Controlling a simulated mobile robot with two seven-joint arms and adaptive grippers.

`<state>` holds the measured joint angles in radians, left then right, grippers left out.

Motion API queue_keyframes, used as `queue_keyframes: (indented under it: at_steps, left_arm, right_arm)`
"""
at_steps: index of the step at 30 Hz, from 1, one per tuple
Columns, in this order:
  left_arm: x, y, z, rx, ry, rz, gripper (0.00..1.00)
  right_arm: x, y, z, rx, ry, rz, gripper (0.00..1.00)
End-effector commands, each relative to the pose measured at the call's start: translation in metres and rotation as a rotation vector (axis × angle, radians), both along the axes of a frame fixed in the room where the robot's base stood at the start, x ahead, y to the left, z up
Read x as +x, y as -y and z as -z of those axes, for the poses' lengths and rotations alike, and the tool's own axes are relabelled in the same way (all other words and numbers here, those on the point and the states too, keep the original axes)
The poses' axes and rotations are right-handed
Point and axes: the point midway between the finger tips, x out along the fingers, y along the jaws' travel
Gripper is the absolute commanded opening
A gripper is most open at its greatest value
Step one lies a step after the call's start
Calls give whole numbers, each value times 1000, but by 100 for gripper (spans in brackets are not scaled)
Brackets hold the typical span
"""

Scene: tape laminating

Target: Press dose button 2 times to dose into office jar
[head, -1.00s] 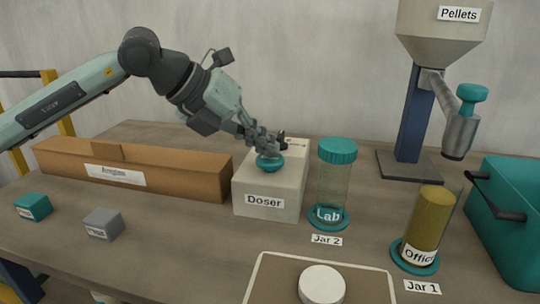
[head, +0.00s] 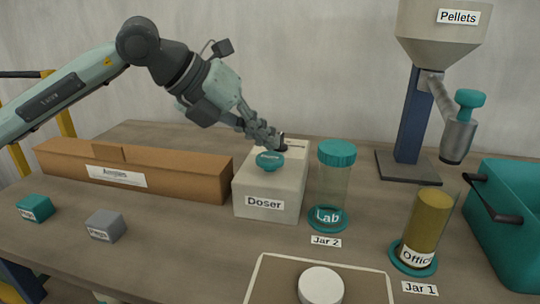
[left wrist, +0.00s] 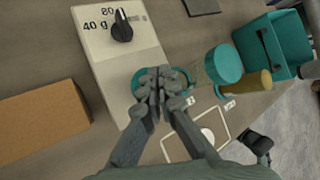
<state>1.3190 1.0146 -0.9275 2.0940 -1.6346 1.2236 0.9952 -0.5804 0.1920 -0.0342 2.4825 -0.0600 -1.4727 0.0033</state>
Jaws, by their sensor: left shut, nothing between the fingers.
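The doser (head: 265,200) is a pale box with a teal dose button (head: 270,161) on top. My left gripper (head: 280,146) is shut and empty, with its fingertips just above the button. In the left wrist view, the closed fingers (left wrist: 160,76) cover the middle of the button (left wrist: 143,84); I cannot tell whether they touch it. The office jar (head: 429,222), a clear jar with yellow-brown contents and no lid visible, stands on a teal ring at the Jar 1 label, right of the doser. My right gripper is not in view.
The teal-lidded lab jar (head: 333,185) stands right of the doser at Jar 2. A black dial (left wrist: 122,28) sits on the doser. A long brown box (head: 130,172) lies left. The pellets hopper (head: 440,40) and teal crate (head: 505,240) are at right. A white disc (head: 320,285) is in front.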

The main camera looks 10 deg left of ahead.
Motion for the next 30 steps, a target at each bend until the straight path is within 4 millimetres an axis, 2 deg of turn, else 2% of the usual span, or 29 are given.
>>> queue_keyframes:
  at_steps: [16, 30]
  left_arm:
    - [0, 0, -49, -1, 0, 1, 0]
    - [0, 0, -50, -1, 0, 1, 0]
  right_arm:
    - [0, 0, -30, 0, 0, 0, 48]
    - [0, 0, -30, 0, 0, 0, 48]
